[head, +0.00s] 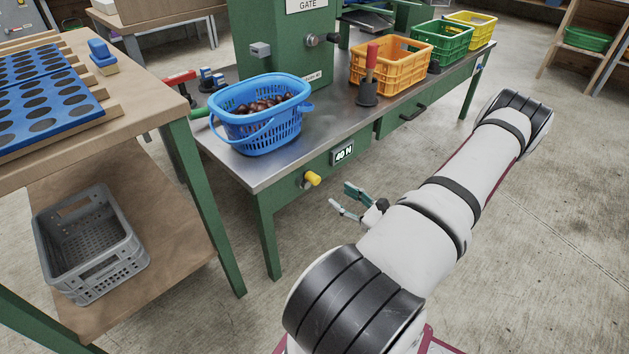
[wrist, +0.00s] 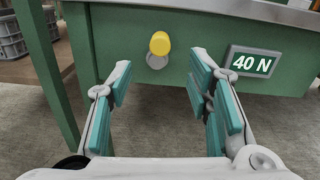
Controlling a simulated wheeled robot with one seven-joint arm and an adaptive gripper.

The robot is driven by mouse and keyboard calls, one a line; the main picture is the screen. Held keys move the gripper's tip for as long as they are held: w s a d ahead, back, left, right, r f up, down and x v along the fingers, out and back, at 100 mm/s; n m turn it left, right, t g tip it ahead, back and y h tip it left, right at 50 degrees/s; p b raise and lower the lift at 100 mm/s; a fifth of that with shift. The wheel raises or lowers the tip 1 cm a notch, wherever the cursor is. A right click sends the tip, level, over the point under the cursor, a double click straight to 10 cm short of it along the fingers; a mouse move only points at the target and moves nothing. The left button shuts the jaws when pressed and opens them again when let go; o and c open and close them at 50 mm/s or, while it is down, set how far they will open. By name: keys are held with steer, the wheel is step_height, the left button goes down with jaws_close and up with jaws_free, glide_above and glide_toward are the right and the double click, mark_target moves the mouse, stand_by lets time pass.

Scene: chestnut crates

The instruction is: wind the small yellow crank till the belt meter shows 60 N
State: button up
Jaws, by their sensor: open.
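The small yellow crank (head: 312,178) sticks out from the green front of the metal-topped bench, on a grey hub. In the wrist view the yellow crank (wrist: 160,43) is ahead of my gripper, slightly above the gap between the fingers. The belt meter (head: 342,153) is to the right of the crank and reads 40 N, clearly legible in the wrist view (wrist: 251,63). My gripper (wrist: 165,92) is open and empty, its teal-padded fingers apart and not touching the crank. In the head view my gripper (head: 350,201) is to the right of the crank, in front of the bench.
A blue basket (head: 262,135) of chestnuts stands on the bench above the crank. An orange crate (head: 392,72) and a red-handled tool (head: 369,80) stand farther right. A green bench leg (head: 268,235) is left of the crank. A grey crate (head: 92,283) sits on the left table's shelf.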

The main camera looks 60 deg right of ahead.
mark_target(318, 181)
steer(key=b+x, duration=0.3)
steer(key=x, duration=0.8)
steer(key=shift+w, duration=0.25)
jaws_close()
